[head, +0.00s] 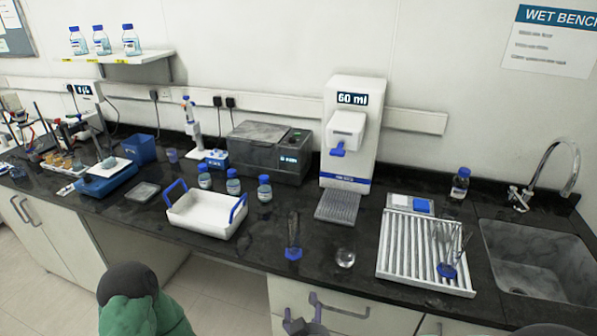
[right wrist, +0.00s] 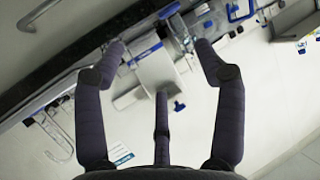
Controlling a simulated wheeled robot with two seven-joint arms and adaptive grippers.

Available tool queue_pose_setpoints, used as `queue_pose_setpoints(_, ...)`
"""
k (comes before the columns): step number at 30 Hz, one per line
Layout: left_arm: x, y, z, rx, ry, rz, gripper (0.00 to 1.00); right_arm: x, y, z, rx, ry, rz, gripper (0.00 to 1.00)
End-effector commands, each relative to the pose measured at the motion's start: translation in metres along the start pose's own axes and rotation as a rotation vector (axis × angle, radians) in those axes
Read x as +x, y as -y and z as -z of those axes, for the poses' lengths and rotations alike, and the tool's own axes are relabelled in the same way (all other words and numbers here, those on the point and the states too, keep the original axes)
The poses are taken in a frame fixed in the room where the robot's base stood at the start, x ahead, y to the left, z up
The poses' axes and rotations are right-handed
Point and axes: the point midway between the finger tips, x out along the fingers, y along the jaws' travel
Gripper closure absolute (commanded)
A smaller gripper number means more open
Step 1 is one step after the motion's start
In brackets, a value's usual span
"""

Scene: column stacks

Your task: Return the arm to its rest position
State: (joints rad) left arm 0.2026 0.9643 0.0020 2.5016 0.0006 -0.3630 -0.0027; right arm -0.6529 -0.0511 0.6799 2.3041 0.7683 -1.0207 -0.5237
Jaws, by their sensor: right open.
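My right gripper (head: 302,312) shows at the bottom edge of the head view, in front of the bench and low against the white cabinet fronts. Only its dark fingertips and a bit of its body show there. In the right wrist view its fingers (right wrist: 161,60) are spread wide with nothing between them. The gripper is open and empty, apart from the bench things. My left gripper is not in view.
The black bench top (head: 262,232) carries a white tray with blue handles (head: 200,222), several blue-capped bottles, a dispenser (head: 352,130), glassware and a ribbed drying rack (head: 400,265). A sink (head: 540,262) is at right. Cabinet handles (head: 340,308) project near my right gripper.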

Motion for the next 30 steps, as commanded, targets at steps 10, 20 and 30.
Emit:
queue_pose_setpoints(10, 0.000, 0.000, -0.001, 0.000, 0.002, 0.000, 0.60, 0.030, -0.015, -0.054, 0.032, 0.176, 0.023, 0.29)
queue_pose_setpoints(20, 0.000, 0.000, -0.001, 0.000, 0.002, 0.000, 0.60, 0.052, -0.045, -0.175, 0.151, 0.539, 0.060, 0.29)
queue_pose_setpoints(30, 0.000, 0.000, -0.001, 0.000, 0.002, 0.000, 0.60, 0.019, -0.068, -0.306, 0.347, 0.946, 0.093, 0.29)
